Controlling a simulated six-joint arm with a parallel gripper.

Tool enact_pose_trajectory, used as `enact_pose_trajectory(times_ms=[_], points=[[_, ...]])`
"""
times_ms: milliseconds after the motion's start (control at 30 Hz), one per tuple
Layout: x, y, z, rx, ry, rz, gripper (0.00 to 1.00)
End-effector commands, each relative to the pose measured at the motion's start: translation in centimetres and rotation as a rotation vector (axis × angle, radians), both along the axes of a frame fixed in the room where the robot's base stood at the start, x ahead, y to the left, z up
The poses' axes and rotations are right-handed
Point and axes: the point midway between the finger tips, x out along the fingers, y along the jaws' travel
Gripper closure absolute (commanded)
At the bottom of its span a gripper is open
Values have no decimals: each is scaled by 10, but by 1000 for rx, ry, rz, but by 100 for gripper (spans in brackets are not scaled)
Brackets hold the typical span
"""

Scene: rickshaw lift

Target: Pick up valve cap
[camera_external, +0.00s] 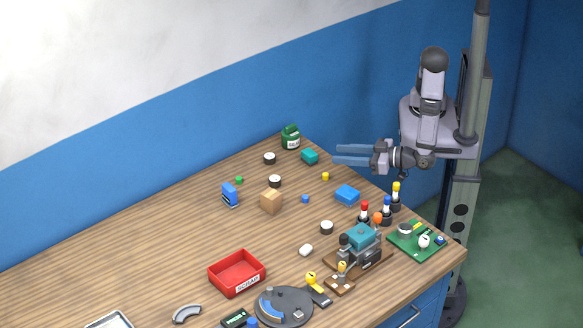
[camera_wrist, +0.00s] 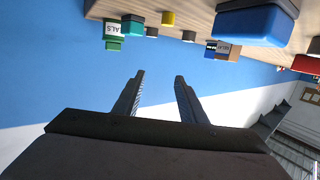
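I cannot tell for sure which item is the valve cap. Small round black pieces with pale tops stand on the wooden table: one near the back corner (camera_external: 269,158), one a little nearer (camera_external: 275,181) and one mid-table (camera_external: 326,227). A small yellow cylinder (camera_external: 325,176) stands near the right edge; it also shows in the wrist view (camera_wrist: 168,18). My gripper (camera_external: 335,154) is open, its fingers pointing left over the table's back right corner. In the wrist view my gripper (camera_wrist: 158,78) has nothing between its fingers.
A green jar (camera_external: 291,138) and a teal block (camera_external: 309,157) stand near the gripper. A blue block (camera_external: 347,195), colored bottles (camera_external: 387,208), a teal-topped fixture (camera_external: 361,237) and a green board (camera_external: 416,239) line the right side. A red scrap bin (camera_external: 237,273) stands in front.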

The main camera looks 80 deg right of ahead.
Motion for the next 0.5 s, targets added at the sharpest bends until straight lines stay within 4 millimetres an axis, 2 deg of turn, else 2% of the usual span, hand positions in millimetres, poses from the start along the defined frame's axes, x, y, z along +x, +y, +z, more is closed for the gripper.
enact_pose_trajectory(times_ms=[100,367,500], points=[[0,0,-12,-1,1,0,62],[0,0,-19,-1,1,1,62],[0,0,-30,-2,1,1,62]])
